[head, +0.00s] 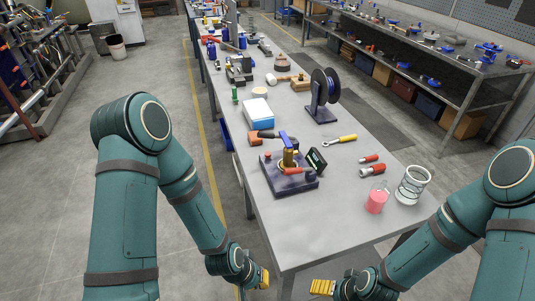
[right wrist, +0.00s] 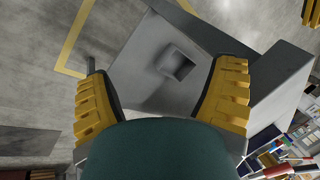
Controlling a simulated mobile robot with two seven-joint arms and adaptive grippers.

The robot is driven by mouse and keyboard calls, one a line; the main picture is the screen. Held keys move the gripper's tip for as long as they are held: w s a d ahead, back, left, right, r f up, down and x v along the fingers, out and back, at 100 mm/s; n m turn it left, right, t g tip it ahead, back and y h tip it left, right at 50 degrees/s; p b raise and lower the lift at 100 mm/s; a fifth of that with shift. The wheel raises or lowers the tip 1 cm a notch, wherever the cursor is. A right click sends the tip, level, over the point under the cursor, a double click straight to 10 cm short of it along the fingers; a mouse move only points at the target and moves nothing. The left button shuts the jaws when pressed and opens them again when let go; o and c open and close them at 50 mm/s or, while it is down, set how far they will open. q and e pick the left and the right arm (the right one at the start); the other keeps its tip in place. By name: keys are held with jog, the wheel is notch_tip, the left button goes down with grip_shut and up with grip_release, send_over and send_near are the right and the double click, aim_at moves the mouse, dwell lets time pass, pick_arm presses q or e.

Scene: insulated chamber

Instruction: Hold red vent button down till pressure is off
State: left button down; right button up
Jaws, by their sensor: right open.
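A dark-based device (head: 290,178) stands on the near part of the long grey table. It has a brass body (head: 289,157), a blue lever on top, a small dark display (head: 316,160) and a red part (head: 295,171) at the front. I cannot tell whether that red part is the vent button, and the display is unreadable. My left gripper (head: 262,279) is low beside the table's near left corner, away from the device; its opening is unclear. My right gripper (head: 323,287) is near the table's front edge. It is open and empty in the right wrist view (right wrist: 162,70).
The table's front left corner is clear.

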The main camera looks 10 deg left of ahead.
dwell(0.6)
grip_shut()
dwell(1.2)
